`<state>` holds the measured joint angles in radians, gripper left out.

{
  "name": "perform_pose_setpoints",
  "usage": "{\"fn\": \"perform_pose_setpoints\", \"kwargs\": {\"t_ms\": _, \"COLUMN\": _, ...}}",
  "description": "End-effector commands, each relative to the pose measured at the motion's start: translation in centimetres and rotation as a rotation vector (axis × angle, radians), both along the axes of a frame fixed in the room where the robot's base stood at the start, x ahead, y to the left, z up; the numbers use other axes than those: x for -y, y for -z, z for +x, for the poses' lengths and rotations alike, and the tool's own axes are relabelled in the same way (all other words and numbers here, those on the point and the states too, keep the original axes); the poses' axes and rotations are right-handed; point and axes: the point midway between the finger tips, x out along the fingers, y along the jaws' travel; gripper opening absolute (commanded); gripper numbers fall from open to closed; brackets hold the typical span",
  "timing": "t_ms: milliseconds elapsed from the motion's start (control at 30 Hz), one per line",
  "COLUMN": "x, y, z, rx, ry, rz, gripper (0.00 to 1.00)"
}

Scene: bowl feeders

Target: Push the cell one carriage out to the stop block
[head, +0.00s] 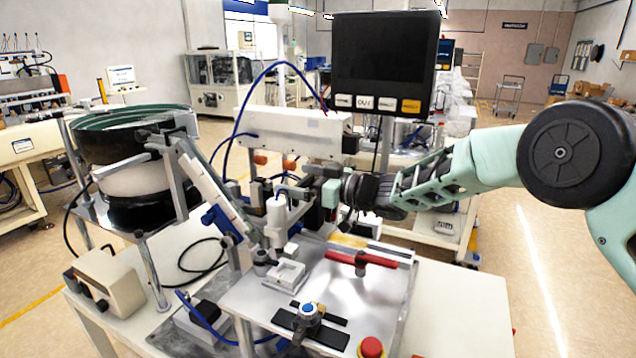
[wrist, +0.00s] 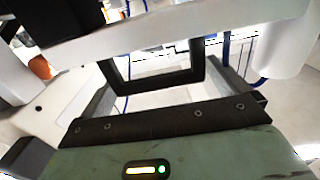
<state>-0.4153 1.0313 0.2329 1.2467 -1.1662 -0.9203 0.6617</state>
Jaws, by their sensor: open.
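My gripper (head: 308,188) reaches in from the right, below the long white beam (head: 293,133) of the cell. In the wrist view its dark fingers (wrist: 160,78) stand apart, and a black rectangular frame (wrist: 158,86) shows between them. I cannot tell whether the fingers touch it. A white cylindrical unit (head: 277,218) hangs just left of my gripper, above the metal plate; a white cylinder (wrist: 285,50) also shows at the right of the wrist view. The carriage is not clearly told apart from the fittings under the beam. I cannot pick out the stop block.
A bowl feeder (head: 135,165) stands at left, with a sloping track (head: 215,195) to the plate. A white block nest (head: 287,276), a red bar (head: 362,258), a blue knob (head: 309,309) and a red button (head: 371,347) sit below. A screen (head: 385,60) stands above.

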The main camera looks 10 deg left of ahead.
Motion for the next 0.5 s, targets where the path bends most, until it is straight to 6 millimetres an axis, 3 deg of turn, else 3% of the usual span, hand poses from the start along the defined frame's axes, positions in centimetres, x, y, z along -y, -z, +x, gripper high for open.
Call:
{"fn": "perform_pose_setpoints", "kwargs": {"t_ms": 167, "x": 2.2, "y": 0.2, "z": -0.3, "rx": 0.002, "ry": 0.003, "rz": 0.0, "gripper": 1.0}}
{"fn": "perform_pose_setpoints", "kwargs": {"t_ms": 500, "x": 10.1, "y": 0.3, "z": -1.8, "rx": 0.003, "ry": 0.003, "rz": -0.001, "gripper": 1.0}}
